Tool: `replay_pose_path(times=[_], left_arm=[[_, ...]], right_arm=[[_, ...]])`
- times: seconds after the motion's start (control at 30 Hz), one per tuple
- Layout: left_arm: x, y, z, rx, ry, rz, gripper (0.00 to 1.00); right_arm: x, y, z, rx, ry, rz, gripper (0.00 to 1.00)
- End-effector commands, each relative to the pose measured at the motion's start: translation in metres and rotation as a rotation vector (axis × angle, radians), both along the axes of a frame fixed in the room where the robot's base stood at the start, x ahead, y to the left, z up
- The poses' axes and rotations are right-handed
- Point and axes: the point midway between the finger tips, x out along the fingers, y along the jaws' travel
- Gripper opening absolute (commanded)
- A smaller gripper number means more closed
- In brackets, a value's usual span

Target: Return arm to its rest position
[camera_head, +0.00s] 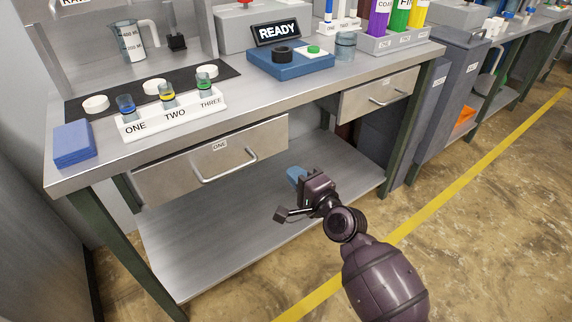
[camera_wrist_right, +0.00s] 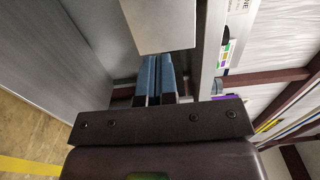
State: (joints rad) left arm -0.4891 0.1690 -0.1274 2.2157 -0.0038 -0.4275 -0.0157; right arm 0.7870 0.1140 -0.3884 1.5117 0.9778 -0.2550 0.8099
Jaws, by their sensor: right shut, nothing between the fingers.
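My right arm comes in from the lower right in the head view. Its gripper (camera_head: 297,175) is in front of the bench, above the lower shelf and to the right of drawer ONE's handle. In the right wrist view the two blue fingers of this gripper (camera_wrist_right: 156,78) lie side by side, shut, with nothing between them. A pale block-shaped edge, likely a drawer, is close beyond the fingertips there; I cannot tell whether they touch it. My left gripper is not in view.
The metal workbench (camera_head: 75,175) carries a rack (camera_head: 175,121) with several vials, a blue sponge-like block (camera_head: 73,143), a READY device (camera_head: 290,62) and a jug (camera_head: 130,42). Drawer ONE (camera_head: 212,160) protrudes from the bench; another drawer (camera_head: 378,95) is at right. Floor at right is clear.

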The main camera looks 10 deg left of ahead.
Motion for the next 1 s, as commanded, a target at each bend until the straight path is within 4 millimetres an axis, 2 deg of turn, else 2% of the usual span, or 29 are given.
replay_pose_path(times=[0.3,0.47,0.57,0.73,1.0], left_arm=[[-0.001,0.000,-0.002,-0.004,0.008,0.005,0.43],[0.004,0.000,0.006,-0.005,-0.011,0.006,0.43],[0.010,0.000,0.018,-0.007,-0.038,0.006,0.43],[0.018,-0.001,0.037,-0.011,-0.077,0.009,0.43],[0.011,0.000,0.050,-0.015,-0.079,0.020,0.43]], right_arm=[[-0.009,-0.009,-0.001,-0.001,0.001,0.000,0.00],[-0.018,-0.021,-0.004,-0.042,-0.019,-0.021,0.00],[-0.033,-0.041,-0.010,-0.117,-0.054,-0.053,0.00],[-0.070,-0.085,-0.026,-0.297,-0.119,-0.118,0.00],[-0.139,-0.156,-0.051,-0.614,-0.189,-0.196,0.00]])
